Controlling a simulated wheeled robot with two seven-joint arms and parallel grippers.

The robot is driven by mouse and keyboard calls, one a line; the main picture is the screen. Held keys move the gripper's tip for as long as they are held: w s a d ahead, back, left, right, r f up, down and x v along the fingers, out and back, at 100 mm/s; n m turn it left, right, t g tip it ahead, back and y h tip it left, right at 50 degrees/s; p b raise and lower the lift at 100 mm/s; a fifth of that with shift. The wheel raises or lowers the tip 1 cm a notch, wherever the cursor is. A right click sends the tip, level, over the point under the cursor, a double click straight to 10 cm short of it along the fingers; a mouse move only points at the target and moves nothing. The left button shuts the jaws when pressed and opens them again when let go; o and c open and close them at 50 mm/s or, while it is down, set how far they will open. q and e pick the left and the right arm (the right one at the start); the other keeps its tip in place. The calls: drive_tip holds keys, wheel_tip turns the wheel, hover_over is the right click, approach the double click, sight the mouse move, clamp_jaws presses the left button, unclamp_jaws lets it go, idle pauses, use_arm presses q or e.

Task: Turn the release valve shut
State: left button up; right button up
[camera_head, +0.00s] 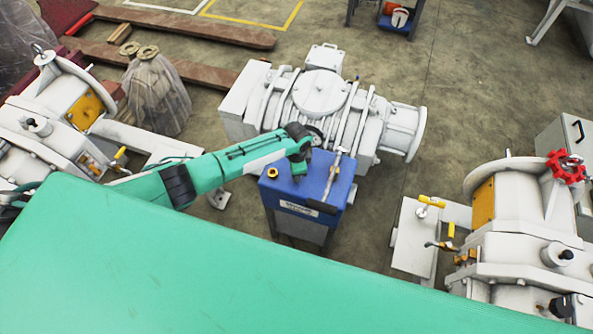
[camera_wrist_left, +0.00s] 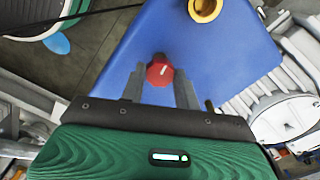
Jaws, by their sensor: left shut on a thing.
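A red knob (camera_wrist_left: 160,72) with a white mark sits on the blue top (camera_wrist_left: 215,60) of a box-shaped unit in the left wrist view. The fingers of my left gripper (camera_wrist_left: 160,82) are on either side of the knob and shut on it. In the head view my left gripper (camera_head: 299,168) reaches in from the left over the blue unit (camera_head: 312,203), and the knob is hidden there. My right gripper is in neither view.
A yellow ring fitting (camera_head: 272,172) stands on the unit's left corner, and a metal bar (camera_head: 331,177) lies along its right. A white pump (camera_head: 320,93) is behind. A machine with a red handwheel (camera_head: 565,167) stands at the right.

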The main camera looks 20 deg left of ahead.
use_arm(q)
drive_tip(key=shift+m, duration=1.3)
drive_tip(key=o, duration=1)
drive_tip(key=shift+c, duration=0.2)
wheel_tip(320, 180, up, 14)
drive_tip(key=b, duration=0.1)
drive_tip(key=shift+f, duration=0.1)
